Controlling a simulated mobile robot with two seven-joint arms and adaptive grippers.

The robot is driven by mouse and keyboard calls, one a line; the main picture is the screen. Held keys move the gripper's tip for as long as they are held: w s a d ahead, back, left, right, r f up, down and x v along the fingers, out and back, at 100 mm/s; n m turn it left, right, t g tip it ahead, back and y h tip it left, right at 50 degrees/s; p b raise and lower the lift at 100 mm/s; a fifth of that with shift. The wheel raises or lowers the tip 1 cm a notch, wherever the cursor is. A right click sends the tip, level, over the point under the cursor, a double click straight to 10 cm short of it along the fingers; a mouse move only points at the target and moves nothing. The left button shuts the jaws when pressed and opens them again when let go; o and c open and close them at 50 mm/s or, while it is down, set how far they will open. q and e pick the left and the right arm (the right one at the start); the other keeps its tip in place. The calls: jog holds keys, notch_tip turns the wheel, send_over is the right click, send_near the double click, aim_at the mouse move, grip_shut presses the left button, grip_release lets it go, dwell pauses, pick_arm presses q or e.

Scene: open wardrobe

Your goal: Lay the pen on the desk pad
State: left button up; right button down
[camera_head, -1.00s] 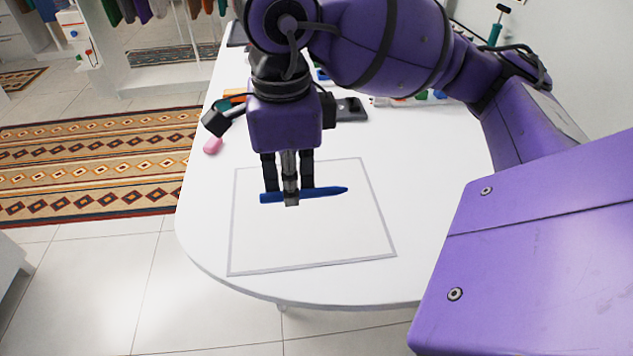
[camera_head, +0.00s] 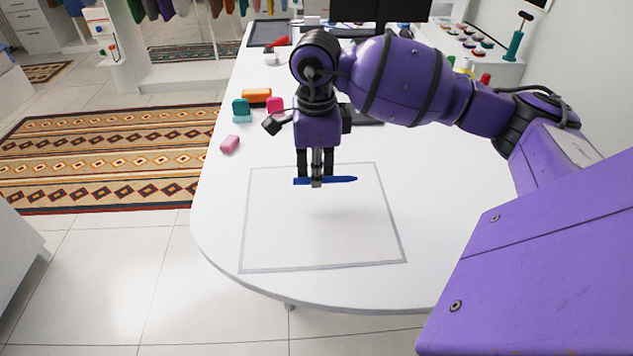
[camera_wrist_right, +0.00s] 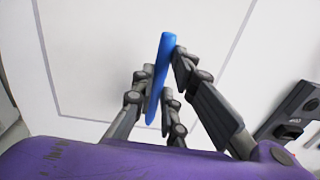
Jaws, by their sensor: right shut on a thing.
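The blue pen (camera_head: 340,180) is held roughly level, pointing right, between the fingers of my right gripper (camera_head: 316,180). The desk pad (camera_head: 290,235) is a white sheet with a grey outline on the white table. In the head view the pen appears over the far part of the pad, and a faint shadow on the pad suggests a gap beneath it. In the right wrist view the pen (camera_wrist_right: 160,70) lies between the fingertips (camera_wrist_right: 157,82), with the pad (camera_wrist_right: 100,55) behind it. My left gripper is not in view.
A pink eraser-like block (camera_head: 230,144) lies left of the pad on the table (camera_head: 215,200). A teal item (camera_head: 241,110) and an orange item (camera_head: 257,96) stand farther back. A dark flat object (camera_head: 365,114) is behind the gripper. The pad itself is clear.

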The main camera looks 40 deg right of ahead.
aim_at(317, 195)
jog(key=shift+w+d+f, duration=0.1)
jog(key=shift+f, duration=0.85)
jog(key=shift+w+d+f, duration=0.1)
jog(key=shift+f, duration=0.85)
jog(key=shift+f, duration=0.2)
jog(key=c, duration=1.8)
grip_release()
jog(key=shift+o, duration=0.2)
jog(key=shift+r, duration=0.1)
notch_tip(317, 195, up, 12)
jog(key=shift+s+a+r, duration=0.1)
jog(key=shift+s+r, duration=0.05)
